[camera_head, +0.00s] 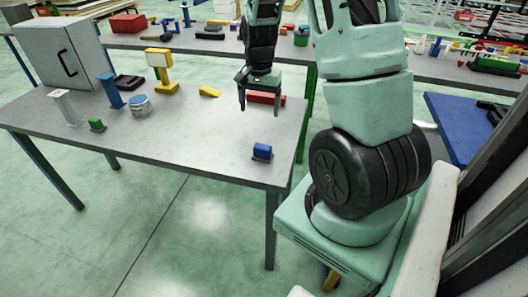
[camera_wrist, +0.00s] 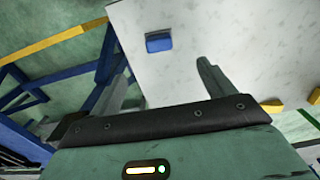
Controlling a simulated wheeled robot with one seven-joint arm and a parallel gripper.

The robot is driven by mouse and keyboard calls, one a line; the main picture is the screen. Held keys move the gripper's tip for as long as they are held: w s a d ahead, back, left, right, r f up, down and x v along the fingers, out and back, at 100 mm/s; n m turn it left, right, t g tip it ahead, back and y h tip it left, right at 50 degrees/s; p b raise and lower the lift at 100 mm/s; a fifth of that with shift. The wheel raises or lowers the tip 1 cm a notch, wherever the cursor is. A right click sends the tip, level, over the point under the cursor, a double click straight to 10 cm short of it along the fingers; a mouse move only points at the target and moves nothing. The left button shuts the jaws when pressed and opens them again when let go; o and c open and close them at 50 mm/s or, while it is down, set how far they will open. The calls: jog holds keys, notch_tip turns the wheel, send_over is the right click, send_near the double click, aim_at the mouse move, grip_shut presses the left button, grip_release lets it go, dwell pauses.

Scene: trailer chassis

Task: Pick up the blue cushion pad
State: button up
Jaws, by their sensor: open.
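The blue cushion pad (camera_head: 262,151) is a small blue block with a dark lower part, standing on the grey table (camera_head: 190,150) near its front right edge. In the wrist view the pad (camera_wrist: 158,42) lies ahead of the fingers, near the table's edge, with nothing covering it. My gripper (camera_head: 260,108) is open and empty, pointing down above the right part of the table, farther back than the pad. In the wrist view my gripper's fingers (camera_wrist: 162,72) are spread apart and the pad is not between them.
A red block (camera_head: 264,98) is close behind my gripper. A yellow wedge (camera_head: 209,91), a blue-topped can (camera_head: 140,104), a small green block (camera_head: 97,124) and a grey cabinet (camera_head: 62,55) are farther left. The table around the pad is clear.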

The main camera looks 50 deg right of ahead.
jog(key=p, duration=0.3)
send_near(263, 146)
jog(key=shift+m, duration=0.3)
jog(key=f, duration=0.5)
jog(key=shift+w+a+f, duration=0.15)
jog(key=shift+a+f, duration=0.05)
jog(key=shift+f, duration=0.05)
jog(key=shift+d+f+p, duration=0.15)
jog(key=shift+f+p, duration=1.2)
jog(key=shift+f, duration=1.25)
jog(key=c, duration=1.1)
jog(key=shift+c, duration=0.2)
jog(key=shift+r, duration=0.15)
notch_tip(263, 146, up, 10)
jog(key=b, duration=0.3)
jog(key=shift+o, duration=0.9)
